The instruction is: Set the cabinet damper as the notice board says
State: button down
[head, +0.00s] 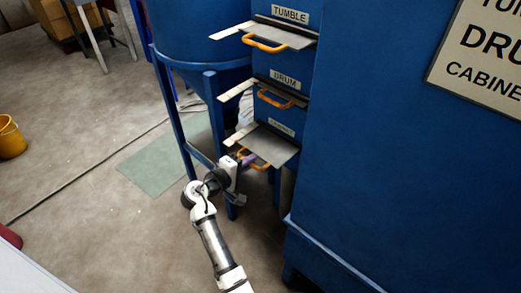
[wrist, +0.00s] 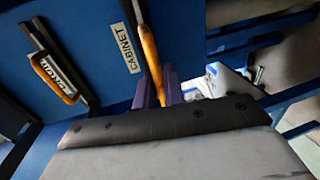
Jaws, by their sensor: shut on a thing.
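The cabinet damper is the lowest of three stacked slides, with a grey plate (head: 270,145) sticking out. Its CABINET label (wrist: 125,47) reads clearly in the wrist view. Its orange handle (wrist: 151,58) runs between the purple fingers of my gripper (wrist: 156,92), which is shut on it. In the head view my gripper (head: 243,160) is at this handle, just under the plate, and partly hides it.
A blue frame leg (head: 172,115) stands close left of my gripper. A large blue cabinet wall (head: 400,170) fills the right. Open floor lies left, with a cable across it.

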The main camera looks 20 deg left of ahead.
jog(key=shift+s+a+f, duration=0.15)
jog(key=shift+s, duration=0.25)
jog(key=c, duration=1.6)
grip_release()
jog(key=shift+s, duration=0.15)
jog(key=shift+c, duration=0.2)
jog(key=b+v, duration=0.2)
jog(key=v, duration=1.2)
jog(key=shift+w, duration=0.2)
